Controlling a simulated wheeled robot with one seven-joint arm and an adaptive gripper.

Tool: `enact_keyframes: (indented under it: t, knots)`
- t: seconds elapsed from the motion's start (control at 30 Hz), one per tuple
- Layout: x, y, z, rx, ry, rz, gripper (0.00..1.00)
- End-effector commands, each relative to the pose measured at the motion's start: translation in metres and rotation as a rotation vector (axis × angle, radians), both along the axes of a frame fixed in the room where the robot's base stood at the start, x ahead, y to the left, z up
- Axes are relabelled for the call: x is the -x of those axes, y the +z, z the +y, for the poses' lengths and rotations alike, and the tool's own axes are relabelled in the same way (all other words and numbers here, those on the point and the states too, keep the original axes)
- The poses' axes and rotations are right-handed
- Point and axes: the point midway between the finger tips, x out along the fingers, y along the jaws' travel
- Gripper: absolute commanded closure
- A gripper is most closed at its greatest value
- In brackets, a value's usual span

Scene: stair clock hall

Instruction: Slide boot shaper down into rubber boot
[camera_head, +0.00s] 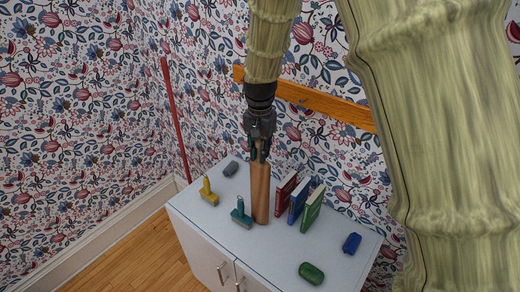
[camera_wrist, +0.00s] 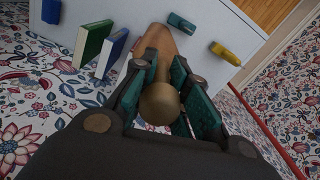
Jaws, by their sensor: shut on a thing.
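My gripper (camera_head: 260,155) is shut on the upper end of a tall brown wooden piece, which looks like the boot shaper (camera_head: 260,192). In the wrist view the shaper's round knob end (camera_wrist: 159,103) sits between the dark teal jaws (camera_wrist: 168,95). The shaper is near upright, with its low end at the cabinet top; I cannot tell whether it touches. No full-size boot is clear to see.
A white cabinet (camera_head: 190,215) bears these things. Red (camera_head: 285,193), blue (camera_head: 298,203) and green (camera_head: 312,208) books stand close right of the shaper. Grey (camera_head: 230,169), green (camera_head: 311,273) and blue (camera_head: 351,243) lumps lie near the edges. A wooden rail (camera_head: 335,107) crosses the wall behind.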

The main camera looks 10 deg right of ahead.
Motion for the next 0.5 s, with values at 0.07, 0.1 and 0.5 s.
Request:
enact_keyframes:
  t: [0.07,0.1,0.5]
  knots:
    - [-0.0003,0.0005,0.0000,0.000,0.000,-0.001,1.00]
    - [-0.0003,0.0006,0.0000,0.000,0.000,-0.001,1.00]
    - [0.0000,-0.0020,0.0000,0.000,0.000,0.000,0.63]
